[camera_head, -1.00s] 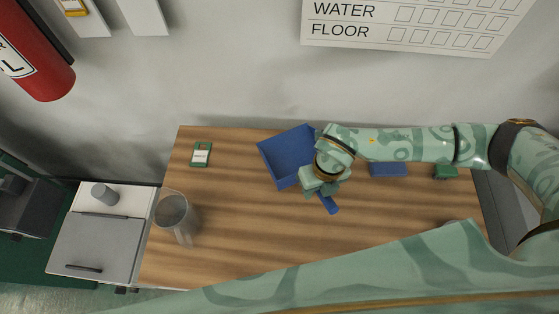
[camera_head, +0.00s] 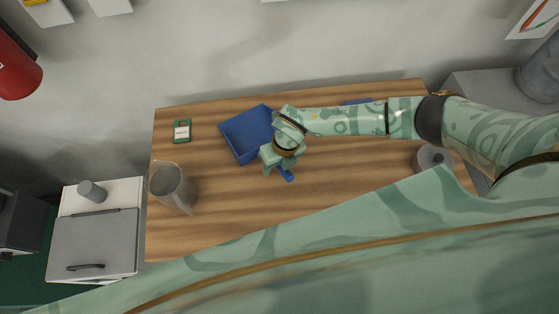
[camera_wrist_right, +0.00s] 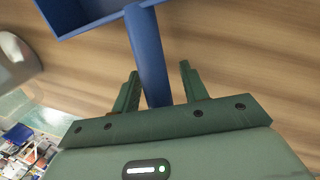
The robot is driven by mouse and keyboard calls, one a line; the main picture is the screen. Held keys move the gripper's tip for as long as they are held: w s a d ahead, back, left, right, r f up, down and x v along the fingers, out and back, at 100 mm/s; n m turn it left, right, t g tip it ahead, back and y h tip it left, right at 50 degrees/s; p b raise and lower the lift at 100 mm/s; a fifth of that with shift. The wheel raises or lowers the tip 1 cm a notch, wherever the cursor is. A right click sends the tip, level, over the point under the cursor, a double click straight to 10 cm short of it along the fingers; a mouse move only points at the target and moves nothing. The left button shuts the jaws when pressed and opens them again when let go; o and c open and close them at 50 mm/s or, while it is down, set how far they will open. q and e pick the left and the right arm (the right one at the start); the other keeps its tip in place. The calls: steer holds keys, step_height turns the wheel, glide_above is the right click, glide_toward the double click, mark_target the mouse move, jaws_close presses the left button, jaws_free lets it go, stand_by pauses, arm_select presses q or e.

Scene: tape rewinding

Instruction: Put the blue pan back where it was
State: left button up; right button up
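The blue pan (camera_head: 243,138), a square open tray with a straight handle, rests on the wooden table left of my right arm. My right gripper (camera_head: 277,164) is over its handle. In the right wrist view, the handle (camera_wrist_right: 148,55) runs between the two fingers of my right gripper (camera_wrist_right: 160,85). The fingers stand apart, with a visible gap on each side of the handle. The pan's walled corner (camera_wrist_right: 85,12) shows at the top of that view. My left gripper is not in view.
The wooden table (camera_head: 225,215) has bare room at front and centre. A grey roll (camera_head: 433,160) is at the right. A blue item (camera_head: 355,102) lies partly behind my arm.

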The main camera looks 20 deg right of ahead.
steer(key=shift+s+d, duration=0.35)
steer(key=shift+d, duration=0.2)
steer(key=shift+d+r, duration=0.1)
steer(key=shift+r, duration=0.05)
steer(key=v, duration=0.3)
steer(key=p+v, duration=0.1)
steer(key=shift+w+r, duration=0.3)
steer(key=shift+r, duration=0.05)
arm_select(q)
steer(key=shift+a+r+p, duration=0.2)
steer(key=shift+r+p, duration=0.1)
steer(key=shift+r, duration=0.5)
arm_select(e)
steer(key=v, duration=0.6)
steer(key=shift+r, duration=0.4)
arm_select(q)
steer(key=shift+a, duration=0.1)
